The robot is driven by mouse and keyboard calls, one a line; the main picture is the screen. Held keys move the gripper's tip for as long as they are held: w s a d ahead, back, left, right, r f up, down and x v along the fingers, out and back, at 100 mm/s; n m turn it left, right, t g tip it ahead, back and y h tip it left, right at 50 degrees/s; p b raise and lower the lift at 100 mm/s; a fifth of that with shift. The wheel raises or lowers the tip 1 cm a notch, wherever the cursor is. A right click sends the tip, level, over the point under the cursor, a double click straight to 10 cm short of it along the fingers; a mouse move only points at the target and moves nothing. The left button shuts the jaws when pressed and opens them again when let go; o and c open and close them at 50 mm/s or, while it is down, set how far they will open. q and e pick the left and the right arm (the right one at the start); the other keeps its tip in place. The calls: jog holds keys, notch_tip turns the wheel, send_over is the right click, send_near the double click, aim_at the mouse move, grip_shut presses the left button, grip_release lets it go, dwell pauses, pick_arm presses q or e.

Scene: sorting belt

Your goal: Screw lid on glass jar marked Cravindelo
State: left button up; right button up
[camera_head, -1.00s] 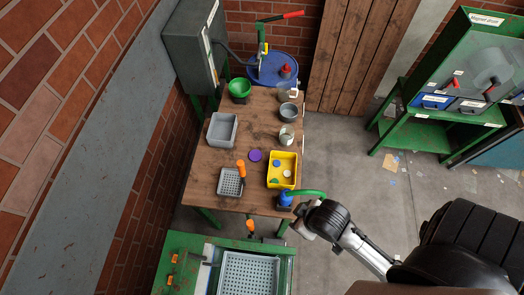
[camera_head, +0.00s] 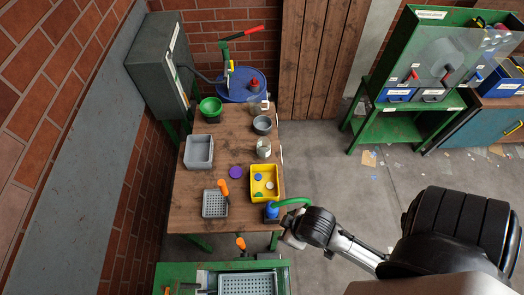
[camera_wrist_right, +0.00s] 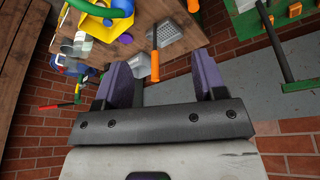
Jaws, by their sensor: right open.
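A glass jar (camera_head: 264,147) stands on the wooden table behind the yellow tray. A clear piece (camera_head: 265,104), perhaps another jar, stands farther back. No name on either can be read. A purple disc, which looks like a lid (camera_head: 236,172), lies left of the yellow tray (camera_head: 277,199); it also shows in the right wrist view (camera_wrist_right: 126,38). Small blue, pale and other coloured discs lie inside the tray. My right gripper (camera_wrist_right: 165,80) is open and empty, apart from everything, off the table's near right corner. My left gripper is not in view.
A blue holder with a green hose (camera_head: 272,212) sits at the table's near right corner.

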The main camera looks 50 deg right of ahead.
jog(key=o, duration=0.6)
